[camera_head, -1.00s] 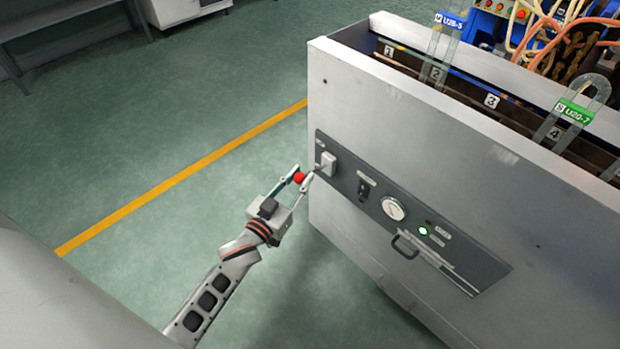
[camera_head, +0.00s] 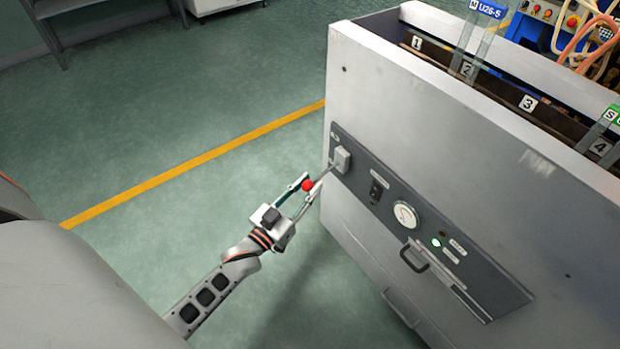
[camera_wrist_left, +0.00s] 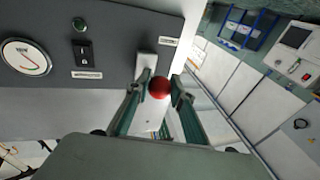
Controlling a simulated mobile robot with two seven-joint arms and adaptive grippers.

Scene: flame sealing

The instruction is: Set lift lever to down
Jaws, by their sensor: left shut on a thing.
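The lift lever has a red ball knob (camera_head: 307,185) on a thin rod, coming out of a pale mount (camera_head: 342,159) at the left end of the dark control panel (camera_head: 460,268). My left gripper (camera_head: 304,189) is shut on the lever at its red knob; the knob also shows between the fingers in the left wrist view (camera_wrist_left: 159,87). The rod slopes down from the mount toward the knob in the head view. My right gripper is not in view.
The panel is on a large grey cabinet (camera_head: 440,150) with numbered slots on top. It also carries a black switch (camera_head: 377,190), a round gauge (camera_head: 405,215) and a handle (camera_head: 413,258). Green floor (camera_head: 180,110) with a yellow line is clear at the left.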

